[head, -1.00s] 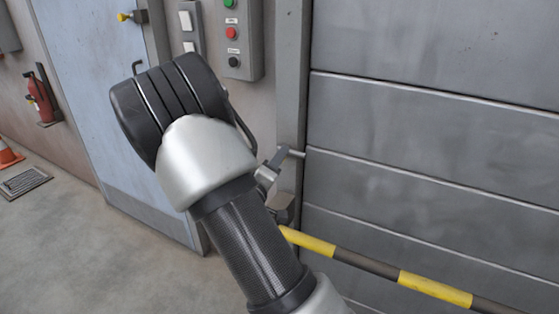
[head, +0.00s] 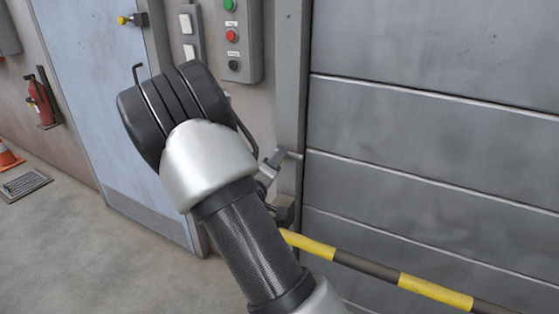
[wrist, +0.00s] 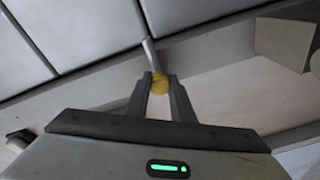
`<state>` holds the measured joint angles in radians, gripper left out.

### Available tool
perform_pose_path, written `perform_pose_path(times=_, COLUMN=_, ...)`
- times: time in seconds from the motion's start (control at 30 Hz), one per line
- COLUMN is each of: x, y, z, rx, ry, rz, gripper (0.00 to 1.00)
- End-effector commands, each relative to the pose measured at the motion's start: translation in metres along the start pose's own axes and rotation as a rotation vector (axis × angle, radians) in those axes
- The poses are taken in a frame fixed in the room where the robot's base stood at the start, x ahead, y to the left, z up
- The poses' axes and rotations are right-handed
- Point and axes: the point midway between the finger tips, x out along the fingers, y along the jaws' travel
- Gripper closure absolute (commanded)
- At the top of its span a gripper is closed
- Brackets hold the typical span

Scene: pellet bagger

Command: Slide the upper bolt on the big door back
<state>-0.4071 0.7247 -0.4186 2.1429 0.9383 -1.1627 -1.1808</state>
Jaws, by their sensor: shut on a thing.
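In the wrist view, the two fingers of my gripper (wrist: 159,88) are closed around a yellow knob (wrist: 160,84). A pale metal rod, the bolt (wrist: 149,53), runs from the knob toward the grey panels of the big door (wrist: 75,35). In the head view, the big door (head: 430,130) fills the right side. A short end of the bolt (head: 293,155) shows at the door's left edge, beside the frame post. My arm and wrist cover the knob there, and my fingertips cannot be made out clearly.
A yellow and black striped bar (head: 430,290) crosses low in front of the big door. A control box (head: 234,40) with buttons hangs above my wrist. A pale blue door (head: 95,90), a fire extinguisher (head: 39,102) and an orange cone (head: 8,157) are at left.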

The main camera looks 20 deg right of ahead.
Motion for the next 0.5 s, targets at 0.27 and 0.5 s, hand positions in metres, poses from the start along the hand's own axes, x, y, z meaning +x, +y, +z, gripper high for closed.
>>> perform_pose_path(times=0.27, x=0.004, y=-0.018, z=-0.037, rx=0.001, ry=0.003, rz=-0.001, gripper=1.00)
perform_pose_path(times=0.5, x=0.004, y=-0.019, z=-0.039, rx=0.003, ry=0.006, rz=-0.002, gripper=1.00)
